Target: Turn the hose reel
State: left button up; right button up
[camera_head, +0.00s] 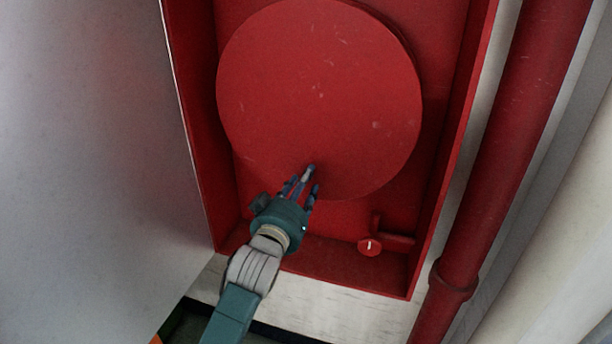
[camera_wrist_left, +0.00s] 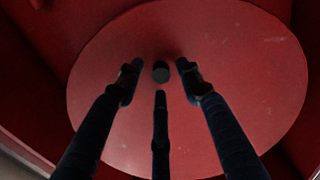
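The hose reel (camera_head: 320,85) is a large round red disc inside a red cabinet; it also fills much of the left wrist view (camera_wrist_left: 250,90). A small dark round knob (camera_wrist_left: 161,71) stands on the disc near its rim. My left gripper (camera_head: 304,180) reaches up from below to the disc's lower edge. In the left wrist view its three dark fingers (camera_wrist_left: 160,85) are spread apart around the knob, with gaps showing between them and it. My right gripper is in neither view.
The red cabinet (camera_head: 200,110) has side walls close around the reel. A red valve (camera_head: 370,246) sits at its lower right. A grey panel (camera_head: 90,150) stands at the left, and a thick red pipe (camera_head: 500,160) runs along the right.

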pick_arm(q)
jog(key=shift+x, duration=0.75)
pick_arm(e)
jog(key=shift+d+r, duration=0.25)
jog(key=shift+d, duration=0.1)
pick_arm(q)
jog(key=shift+c, duration=0.5)
jog(key=shift+a, duration=0.1)
grip_shut()
jog(key=shift+w, duration=0.1)
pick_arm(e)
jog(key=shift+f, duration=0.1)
